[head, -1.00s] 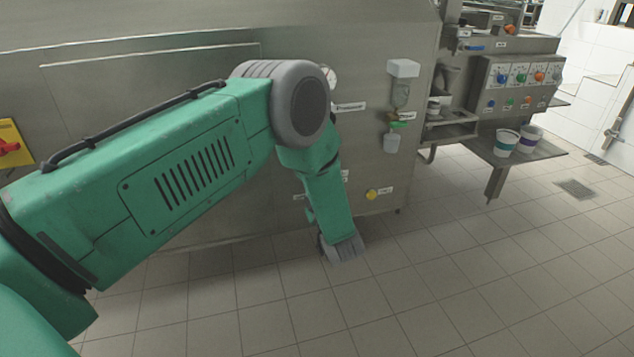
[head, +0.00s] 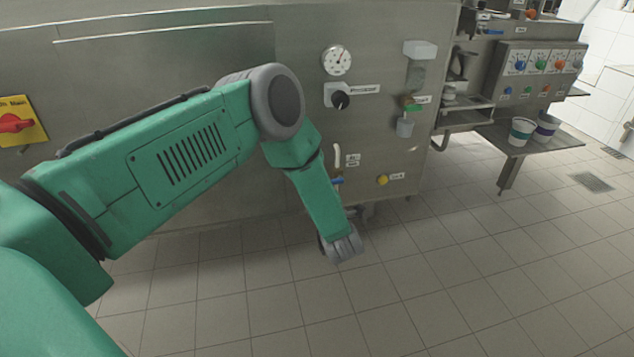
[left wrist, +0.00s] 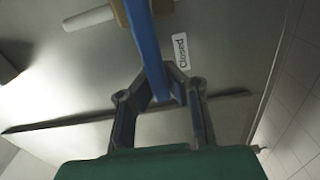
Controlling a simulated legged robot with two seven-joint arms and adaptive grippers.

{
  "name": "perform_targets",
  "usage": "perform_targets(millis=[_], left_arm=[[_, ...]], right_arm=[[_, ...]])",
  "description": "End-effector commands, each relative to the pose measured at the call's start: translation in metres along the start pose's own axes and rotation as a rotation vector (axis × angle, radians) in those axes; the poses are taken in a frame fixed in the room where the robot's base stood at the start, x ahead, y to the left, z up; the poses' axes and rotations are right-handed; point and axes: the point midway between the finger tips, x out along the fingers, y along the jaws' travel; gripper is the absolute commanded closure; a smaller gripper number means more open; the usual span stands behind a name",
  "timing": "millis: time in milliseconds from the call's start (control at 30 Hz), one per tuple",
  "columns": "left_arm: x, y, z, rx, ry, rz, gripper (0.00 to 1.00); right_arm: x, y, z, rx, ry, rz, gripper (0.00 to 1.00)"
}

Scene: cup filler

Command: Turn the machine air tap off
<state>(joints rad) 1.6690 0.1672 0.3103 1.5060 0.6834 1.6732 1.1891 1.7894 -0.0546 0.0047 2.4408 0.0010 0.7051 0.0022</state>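The air tap's blue handle (head: 337,181) shows low on the steel machine front, just above and partly behind my left forearm in the head view. In the left wrist view the long blue handle (left wrist: 148,45) comes down from the top edge to between the fingers of my left gripper (left wrist: 163,78). The fingers are close together around its lower end; whether they press on it I cannot tell. In the head view the fingers are mostly hidden behind my wrist. My right gripper is not in view.
Nearby on the machine are a black knob (head: 340,100), a dial gauge (head: 337,60) and a yellow button (head: 382,180). A red switch on a yellow plate (head: 16,122) is at left. Cups (head: 522,132) stand on a shelf at right. The tiled floor in front is clear.

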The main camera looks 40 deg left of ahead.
Motion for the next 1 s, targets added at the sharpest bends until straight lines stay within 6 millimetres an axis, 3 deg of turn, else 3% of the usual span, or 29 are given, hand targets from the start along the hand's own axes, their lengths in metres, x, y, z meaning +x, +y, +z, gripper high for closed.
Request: perform_targets(millis=[33, 633, 733, 1000], left_arm=[[-0.0102, -0.0101, 0.0013, -0.003, -0.009, -0.022, 1.00], [-0.0102, -0.0127, 0.0014, -0.040, -0.009, -0.024, 1.00], [-0.0095, -0.0125, 0.0013, -0.040, -0.008, -0.024, 0.66], [-0.0033, -0.0119, -0.0012, -0.044, -0.006, -0.020, 0.66]], right_arm=[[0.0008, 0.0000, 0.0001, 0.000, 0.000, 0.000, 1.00], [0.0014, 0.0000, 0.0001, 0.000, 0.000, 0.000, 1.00], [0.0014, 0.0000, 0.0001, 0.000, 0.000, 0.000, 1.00], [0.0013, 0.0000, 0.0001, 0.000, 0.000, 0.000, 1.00]])
